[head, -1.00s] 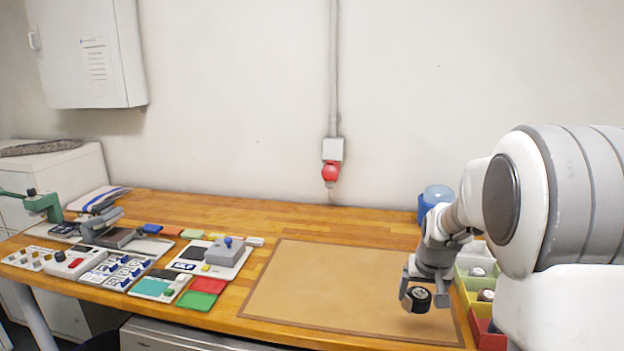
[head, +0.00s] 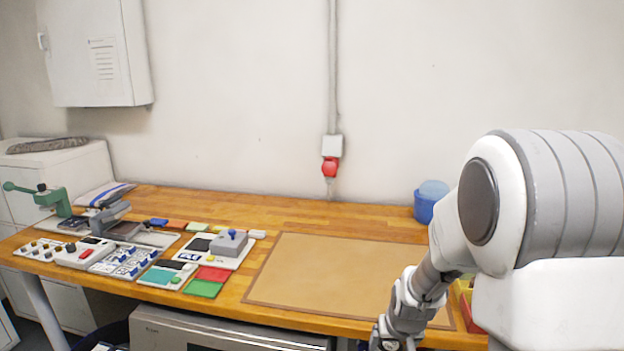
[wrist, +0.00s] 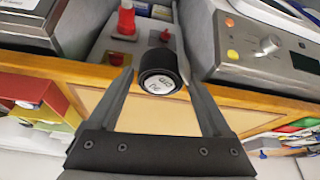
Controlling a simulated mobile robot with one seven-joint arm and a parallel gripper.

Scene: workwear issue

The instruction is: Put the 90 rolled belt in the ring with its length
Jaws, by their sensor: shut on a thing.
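The rolled belt (wrist: 158,86) is a black roll with a white printed end face turned to the wrist camera. The print is tilted and hard to read in full. My gripper (wrist: 159,72) is shut on it, one finger at each side, with the roll at the fingertips. In the head view the end of my arm is low at the front right, and the gripper and roll are out of sight below the picture. I cannot make out a ring with a length mark in either view.
A tan mat (head: 340,280) on the wooden bench (head: 290,220) is clear. Boards and devices crowd the bench's left, with a blue tub (head: 428,203) at the back right. The wrist view shows a grey device (wrist: 262,45), a red cone-like thing (wrist: 126,20) and a red bin (wrist: 40,100).

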